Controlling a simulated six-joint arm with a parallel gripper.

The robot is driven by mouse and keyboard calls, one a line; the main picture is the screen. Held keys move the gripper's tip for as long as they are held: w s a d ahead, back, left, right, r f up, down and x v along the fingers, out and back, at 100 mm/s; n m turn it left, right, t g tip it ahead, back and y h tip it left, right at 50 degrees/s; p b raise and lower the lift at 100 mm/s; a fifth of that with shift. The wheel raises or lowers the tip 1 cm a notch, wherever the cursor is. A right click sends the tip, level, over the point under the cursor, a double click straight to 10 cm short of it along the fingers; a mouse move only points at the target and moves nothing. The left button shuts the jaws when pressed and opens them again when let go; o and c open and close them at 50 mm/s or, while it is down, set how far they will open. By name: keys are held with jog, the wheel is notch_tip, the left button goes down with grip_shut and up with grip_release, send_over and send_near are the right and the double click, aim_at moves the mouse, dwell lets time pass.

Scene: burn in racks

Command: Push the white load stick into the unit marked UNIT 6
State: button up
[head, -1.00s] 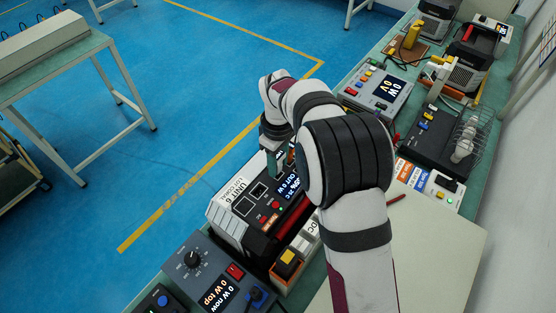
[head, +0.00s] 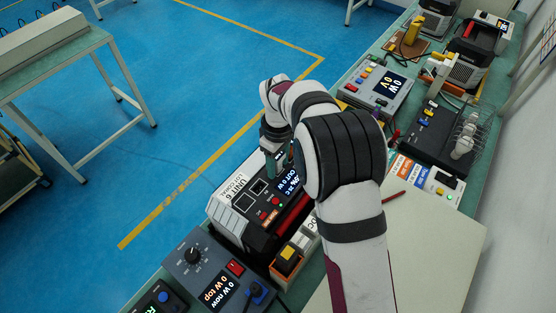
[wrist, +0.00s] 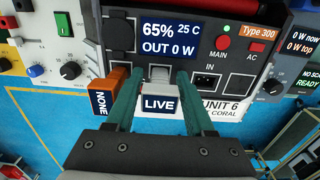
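UNIT 6 (head: 247,207) is a dark box with a white label strip, standing on the bench in the head view. Its front panel (wrist: 235,65) in the wrist view has a lit display reading 65% and OUT 0 W, MAIN and AC buttons and an IN socket. My gripper (wrist: 158,76) has its two green fingers on either side of a small white stick (wrist: 160,74) with a LIVE tag. The stick points at the panel just below the display; its tip and the port are not clearly visible. In the head view, my gripper (head: 277,170) is over the unit, partly hidden by my arm.
An orange block marked NONE (wrist: 102,92) is close beside the left finger. A dial box (head: 208,270) and a yellow-topped block (head: 287,258) stand near the unit. More instruments, including a meter box (head: 378,92), line the bench. Blue floor is open to the left.

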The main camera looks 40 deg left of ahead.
jog(key=shift+o, duration=1.4)
jog(key=shift+r, duration=0.1)
notch_tip(320, 180, up, 15)
jog(key=d+r+m, duration=0.4)
jog(key=d, duration=0.4)
jog(key=s+d+r+m, duration=0.15)
jog(key=d+m, duration=0.25)
jog(key=d, duration=0.4)
jog(key=s+d+m, duration=0.3)
jog(key=d+m, duration=0.2)
jog(key=d, duration=0.3)
jog(key=s+d+f+m+y, duration=0.1)
jog(key=s+d+f+m, duration=0.2)
jog(key=s, duration=0.4)
jog(key=s+d+f+m, duration=0.2)
jog(key=s+d+m, duration=0.4)
jog(key=s+m, duration=0.1)
jog(key=shift+s+d+f+m+y, duration=0.15)
jog(key=shift+d+f+m+y, duration=0.15)
jog(key=shift+f+y, duration=0.1)
